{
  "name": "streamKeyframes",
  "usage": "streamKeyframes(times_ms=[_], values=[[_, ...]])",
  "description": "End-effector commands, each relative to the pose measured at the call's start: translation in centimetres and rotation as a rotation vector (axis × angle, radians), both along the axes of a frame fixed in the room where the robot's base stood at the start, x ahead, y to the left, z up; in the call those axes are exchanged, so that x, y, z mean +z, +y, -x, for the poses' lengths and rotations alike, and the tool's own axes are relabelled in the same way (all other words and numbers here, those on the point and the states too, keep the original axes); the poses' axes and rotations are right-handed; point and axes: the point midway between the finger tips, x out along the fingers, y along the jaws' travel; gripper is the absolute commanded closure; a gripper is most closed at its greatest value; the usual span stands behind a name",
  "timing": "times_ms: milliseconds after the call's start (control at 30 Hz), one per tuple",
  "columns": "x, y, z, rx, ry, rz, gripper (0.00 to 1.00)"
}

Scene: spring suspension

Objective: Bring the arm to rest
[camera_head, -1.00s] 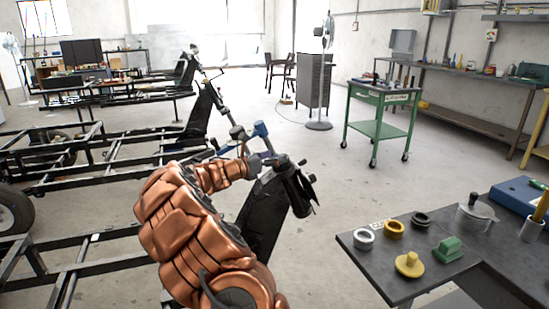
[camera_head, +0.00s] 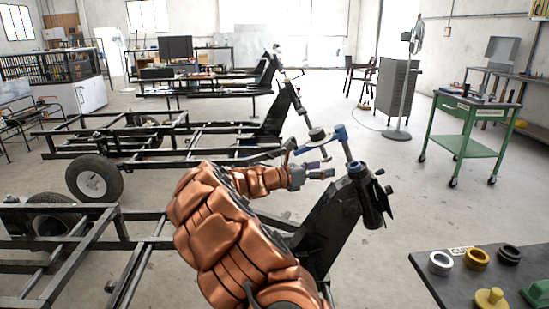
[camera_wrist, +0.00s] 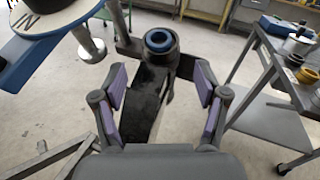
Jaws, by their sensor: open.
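My arm, in copper-coloured covers (camera_head: 235,235), reaches from the bottom of the head view up toward the middle. My gripper (camera_head: 322,173) is at its end, small and partly unclear there. In the wrist view my gripper (camera_wrist: 160,85) shows two spread fingers with purple pads and nothing held between them. A black upright post (camera_head: 335,225) of the frame stands just right of my gripper in the head view. In the wrist view its top, with a blue ring (camera_wrist: 159,40), shows beyond the open fingers. I cannot tell the exact gap.
Black wheeled frames (camera_head: 150,150) fill the left. A dark table (camera_head: 440,265) with rings and small parts stands at lower right. A green cart (camera_head: 470,130) stands behind it. Open floor (camera_head: 400,175) lies between. A blue part (camera_wrist: 45,40) is close at upper left in the wrist view.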

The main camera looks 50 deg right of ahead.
Motion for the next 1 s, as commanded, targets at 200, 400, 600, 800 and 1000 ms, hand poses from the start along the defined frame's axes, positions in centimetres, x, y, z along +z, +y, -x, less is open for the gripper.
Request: streamKeyframes(times_ms=[200,400,600,800,1000], values=[[0.0,0.1,0.0,-0.001,-0.003,0.001,0.27],[1.0,2.7,1.3,-0.040,-0.138,0.010,0.27],[0.8,8.9,4.0,-0.142,-0.452,-0.003,0.27],[-1.3,16.2,6.0,-0.264,-0.762,-0.057,0.27],[-4.7,24.4,7.2,-0.412,-1.021,-0.160,0.27]])
